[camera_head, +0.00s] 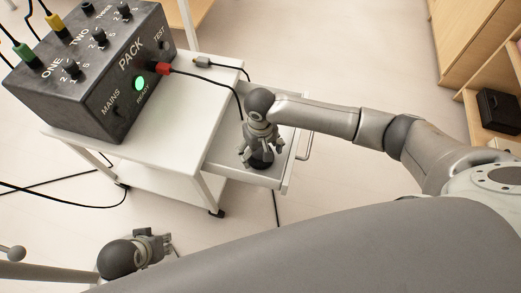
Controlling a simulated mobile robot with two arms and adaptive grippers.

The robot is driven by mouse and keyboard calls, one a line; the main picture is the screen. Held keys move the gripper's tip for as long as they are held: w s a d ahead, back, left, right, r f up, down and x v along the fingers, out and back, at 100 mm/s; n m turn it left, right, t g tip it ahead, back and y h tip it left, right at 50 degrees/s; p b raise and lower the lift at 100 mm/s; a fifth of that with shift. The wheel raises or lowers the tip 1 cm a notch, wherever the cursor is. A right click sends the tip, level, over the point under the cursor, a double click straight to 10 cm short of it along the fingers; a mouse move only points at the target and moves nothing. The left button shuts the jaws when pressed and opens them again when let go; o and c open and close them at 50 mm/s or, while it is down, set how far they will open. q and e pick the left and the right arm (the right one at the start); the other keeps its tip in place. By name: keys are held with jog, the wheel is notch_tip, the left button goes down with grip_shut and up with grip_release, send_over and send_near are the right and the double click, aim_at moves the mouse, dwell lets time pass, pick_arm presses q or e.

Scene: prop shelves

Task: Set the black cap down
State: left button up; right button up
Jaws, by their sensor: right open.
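My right gripper (258,155) points down over the pulled-out drawer (230,155) of the white trolley. Its fingers are open. A dark round thing, which looks like the black cap (262,164), shows at the drawer floor just below and between the fingertips. The fingers hide part of it, and I cannot tell whether they touch it. My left gripper (166,245) is low at the bottom left, over the floor and away from the trolley. Its fingers are too small and turned away to tell their state.
A dark control box (95,65) with knobs, coloured plugs and a lit green button stands on the trolley top (180,105). A red plug (163,69) and a grey connector (203,61) have black cables. Wooden shelves (470,40) hold a black case (498,111) at right.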

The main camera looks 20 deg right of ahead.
aim_at(260, 150)
jog(key=shift+r, duration=0.3)
pick_arm(q)
notch_tip(260, 150, down, 12)
jog(key=s+p, duration=0.1)
jog(key=p, duration=0.2)
jog(key=shift+s+g, duration=0.3)
pick_arm(e)
notch_tip(260, 150, up, 12)
jog(key=shift+f, duration=0.15)
pick_arm(q)
jog(key=shift+r, duration=0.15)
